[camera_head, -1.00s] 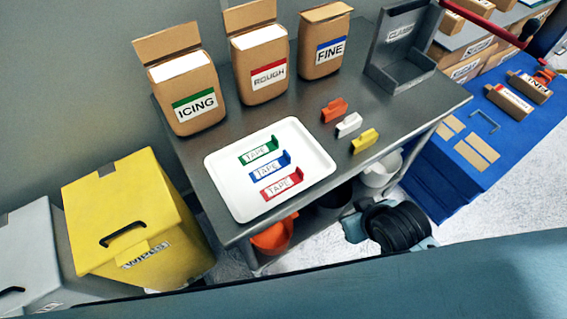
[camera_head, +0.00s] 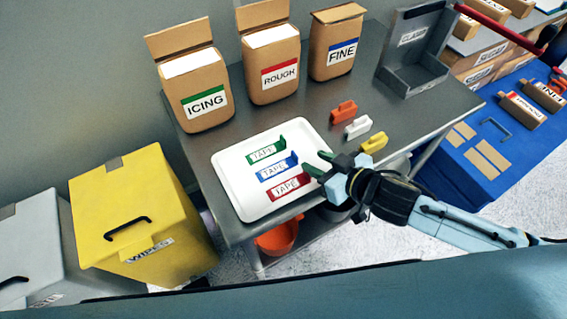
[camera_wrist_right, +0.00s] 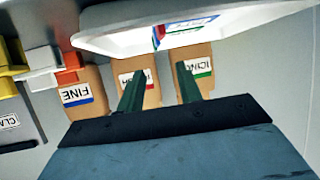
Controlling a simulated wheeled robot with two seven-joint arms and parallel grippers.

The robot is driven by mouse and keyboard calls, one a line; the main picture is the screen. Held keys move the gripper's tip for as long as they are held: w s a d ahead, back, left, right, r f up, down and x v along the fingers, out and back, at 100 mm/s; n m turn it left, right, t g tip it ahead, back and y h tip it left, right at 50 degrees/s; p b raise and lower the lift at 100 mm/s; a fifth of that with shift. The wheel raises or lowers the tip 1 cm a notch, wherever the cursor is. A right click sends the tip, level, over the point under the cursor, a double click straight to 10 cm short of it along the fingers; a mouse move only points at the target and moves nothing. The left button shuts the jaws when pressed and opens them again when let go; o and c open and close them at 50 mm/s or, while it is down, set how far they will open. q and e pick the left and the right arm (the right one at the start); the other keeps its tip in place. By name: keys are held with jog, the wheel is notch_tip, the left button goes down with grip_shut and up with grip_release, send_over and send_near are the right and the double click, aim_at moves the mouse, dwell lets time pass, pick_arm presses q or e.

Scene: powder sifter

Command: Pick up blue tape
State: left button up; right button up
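The blue tape (camera_head: 278,167) lies on the white tray (camera_head: 231,188), between the green tape (camera_head: 266,150) and the red tape (camera_head: 290,187). My right gripper (camera_head: 318,164) is open and empty at the tray's right edge, just right of the blue and red tapes. In the right wrist view its two green fingers (camera_wrist_right: 159,72) stand apart with nothing between them. The tray's rim (camera_wrist_right: 100,38) crosses the top there, and only small coloured parts of the tapes show over it. My left gripper is not in view.
Orange (camera_head: 344,111), white (camera_head: 358,127) and yellow (camera_head: 374,143) clips lie right of the tray. Icing (camera_head: 205,100), rough (camera_head: 280,75) and fine (camera_head: 343,52) bags stand behind it. A grey bin (camera_head: 412,75) stands at the back right of the metal table.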

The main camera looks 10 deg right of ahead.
aim_at(293, 152)
jog(key=x, duration=0.3)
jog(key=shift+w, duration=0.15)
jog(key=shift+f+b+x, duration=0.15)
jog(key=shift+b+x, duration=0.2)
jog(key=shift+x, duration=1)
jog(key=shift+f+b+x, duration=0.2)
jog(key=shift+b+x, duration=0.1)
jog(key=shift+x, duration=1.1)
jog(key=shift+d, duration=0.2)
jog(key=shift+c, duration=0.2)
grip_shut()
